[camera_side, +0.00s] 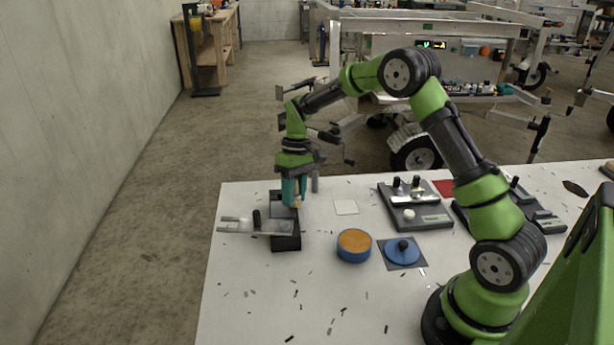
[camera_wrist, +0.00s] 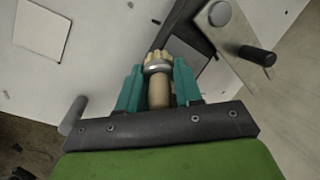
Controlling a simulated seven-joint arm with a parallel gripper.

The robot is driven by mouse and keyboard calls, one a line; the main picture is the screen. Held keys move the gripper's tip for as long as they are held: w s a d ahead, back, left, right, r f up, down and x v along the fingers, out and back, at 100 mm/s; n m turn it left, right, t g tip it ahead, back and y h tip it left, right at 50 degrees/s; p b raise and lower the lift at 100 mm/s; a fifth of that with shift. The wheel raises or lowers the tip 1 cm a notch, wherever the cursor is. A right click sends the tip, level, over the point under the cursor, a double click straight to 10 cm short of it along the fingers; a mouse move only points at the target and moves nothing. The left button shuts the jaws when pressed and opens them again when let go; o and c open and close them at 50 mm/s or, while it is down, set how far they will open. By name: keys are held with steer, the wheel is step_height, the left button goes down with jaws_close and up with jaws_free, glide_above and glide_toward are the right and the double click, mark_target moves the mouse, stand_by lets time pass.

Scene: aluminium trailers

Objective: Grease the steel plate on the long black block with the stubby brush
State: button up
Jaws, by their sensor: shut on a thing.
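My gripper (camera_wrist: 158,85) is shut on the stubby brush (camera_wrist: 159,92), which has a pale wooden handle, a metal collar and light bristles (camera_wrist: 156,58). In the side view, my gripper (camera_side: 294,192) points down over the far part of the long black block (camera_side: 286,243). The wrist view shows a grey flat plate (camera_wrist: 187,58) on the block beside and below the bristles. I cannot tell whether the bristles touch it. A slotted metal strap (camera_side: 238,226) with a black knob (camera_side: 257,219) lies across the block and sticks out to the left.
A blue tin of orange grease (camera_side: 354,244) stands open right of the block. A blue lid (camera_side: 402,250) rests on a dark square beside it. A white square pad (camera_side: 345,207) and a black fixture (camera_side: 430,216) lie farther right. The front left table is mostly clear, with scattered dark chips.

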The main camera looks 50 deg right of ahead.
mark_target(296, 194)
steer(key=shift+w+a, duration=2.2)
steer(key=shift+a, duration=0.1)
steer(key=shift+s+d, duration=2.35)
steer(key=shift+d, duration=0.05)
steer(key=shift+s+a, duration=0.1)
steer(key=shift+s, duration=0.2)
steer(key=shift+a, duration=0.3)
steer(key=shift+w+a, duration=2.3)
steer(key=shift+w, duration=0.1)
steer(key=shift+s+d, duration=2.5)
steer(key=shift+s, duration=0.05)
steer(key=shift+r, duration=4.05)
steer(key=shift+a, duration=0.1)
